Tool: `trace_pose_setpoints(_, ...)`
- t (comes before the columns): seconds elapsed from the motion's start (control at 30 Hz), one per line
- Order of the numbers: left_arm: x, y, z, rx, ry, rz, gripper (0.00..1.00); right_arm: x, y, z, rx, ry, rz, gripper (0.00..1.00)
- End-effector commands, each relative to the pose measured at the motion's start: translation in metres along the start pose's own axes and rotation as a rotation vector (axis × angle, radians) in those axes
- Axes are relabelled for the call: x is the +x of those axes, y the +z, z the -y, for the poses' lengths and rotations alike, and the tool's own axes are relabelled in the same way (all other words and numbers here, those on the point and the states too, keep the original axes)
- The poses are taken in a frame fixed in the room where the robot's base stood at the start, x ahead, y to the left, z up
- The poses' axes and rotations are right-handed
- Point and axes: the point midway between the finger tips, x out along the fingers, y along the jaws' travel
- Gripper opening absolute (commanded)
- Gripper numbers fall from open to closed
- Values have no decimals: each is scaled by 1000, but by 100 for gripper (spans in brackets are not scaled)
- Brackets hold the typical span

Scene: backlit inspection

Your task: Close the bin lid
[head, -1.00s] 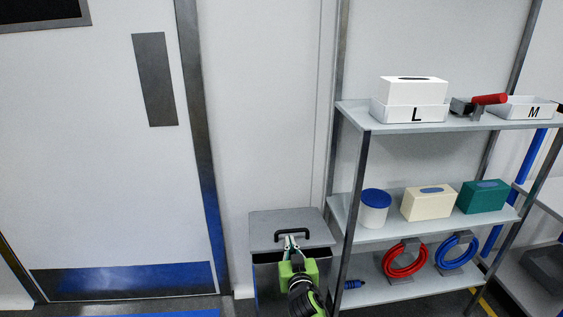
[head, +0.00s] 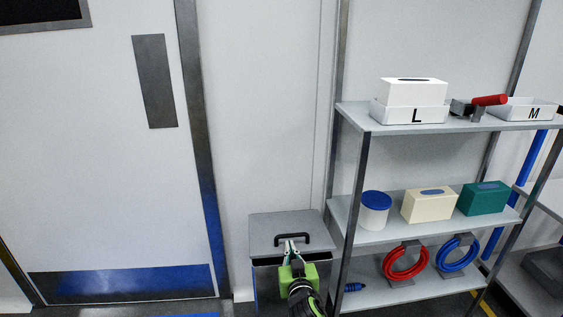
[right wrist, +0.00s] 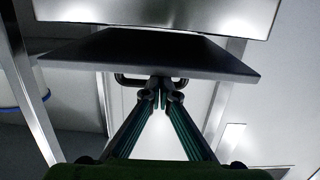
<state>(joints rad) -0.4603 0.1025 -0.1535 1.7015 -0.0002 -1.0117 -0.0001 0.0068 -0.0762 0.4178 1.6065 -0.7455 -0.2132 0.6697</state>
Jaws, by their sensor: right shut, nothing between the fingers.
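The grey bin (head: 268,286) stands on the floor between the door and the shelf. Its lid (head: 270,225) is hinged at the back and nearly level, with a narrow dark gap under its front edge. A black handle (head: 305,237) is on the lid. My right gripper (head: 289,244) is at the front of the lid by the handle, its fingers shut and empty. In the right wrist view the fingertips (right wrist: 160,92) meet at the handle (right wrist: 128,80), close to the dark lid (right wrist: 110,55); whether they touch is unclear. My left gripper is out of view.
A metal shelf (head: 400,236) stands close on the bin's right, holding boxes, a blue-lidded tub (head: 375,214) and coiled hoses (head: 405,262). A door (head: 90,180) is on the left. The wall behind the bin is bare.

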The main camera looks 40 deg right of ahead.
Motion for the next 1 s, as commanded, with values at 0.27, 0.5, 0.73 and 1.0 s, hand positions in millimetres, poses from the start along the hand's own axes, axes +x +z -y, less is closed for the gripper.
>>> trace_pose_setpoints(0.27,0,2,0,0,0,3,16,0,0,0,0,0,1,0)
trace_pose_setpoints(0.5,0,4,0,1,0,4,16,0,-1,0,-1,1,0,0)
trace_pose_setpoints(0.73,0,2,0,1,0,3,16,-5,-31,-1,-4,-1,-5,0)
trace_pose_setpoints(1.0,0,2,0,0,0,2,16,-12,-81,-1,0,-1,-4,0)
